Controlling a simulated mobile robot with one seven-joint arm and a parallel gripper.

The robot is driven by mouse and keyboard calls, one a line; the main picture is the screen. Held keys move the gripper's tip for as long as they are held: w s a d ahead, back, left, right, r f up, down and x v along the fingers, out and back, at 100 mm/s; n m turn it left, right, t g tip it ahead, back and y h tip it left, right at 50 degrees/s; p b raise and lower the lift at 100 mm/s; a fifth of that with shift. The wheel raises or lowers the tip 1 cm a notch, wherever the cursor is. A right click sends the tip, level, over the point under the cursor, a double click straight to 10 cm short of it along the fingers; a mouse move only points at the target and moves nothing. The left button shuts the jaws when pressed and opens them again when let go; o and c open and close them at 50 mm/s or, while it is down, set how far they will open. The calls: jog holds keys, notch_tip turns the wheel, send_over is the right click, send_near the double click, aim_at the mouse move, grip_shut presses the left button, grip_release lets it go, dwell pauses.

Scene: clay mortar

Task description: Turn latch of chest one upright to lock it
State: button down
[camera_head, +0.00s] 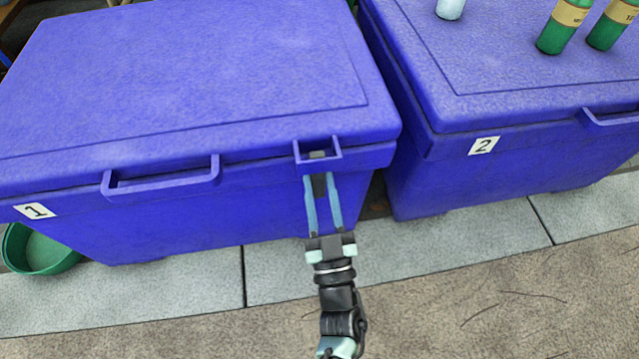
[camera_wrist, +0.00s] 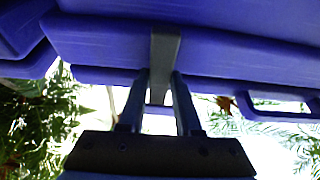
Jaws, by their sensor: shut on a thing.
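Chest one (camera_head: 190,75) is the blue chest at left, with its lid down and a white label "1" (camera_head: 36,210). Its grey latch (camera_head: 320,187) is on the front near the right corner, just below a square bracket (camera_head: 318,150) on the lid edge. My gripper (camera_head: 318,177) reaches up to it from below, with one finger on each side, shut on the latch. The wrist view shows the dark grey latch (camera_wrist: 164,55) as a bar between the fingers of my gripper (camera_wrist: 160,80).
Chest two (camera_head: 520,165) stands close at right, with a narrow gap between. Green bottles (camera_head: 565,28) and a white item (camera_head: 450,8) stand on its lid. A handle (camera_head: 160,180) juts from chest one. A green bowl (camera_head: 40,250) sits at left. The paving in front is clear.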

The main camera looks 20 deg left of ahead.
jog(key=c, duration=0.6)
grip_release()
jog(key=p+v, duration=0.3)
jog(key=v, duration=1)
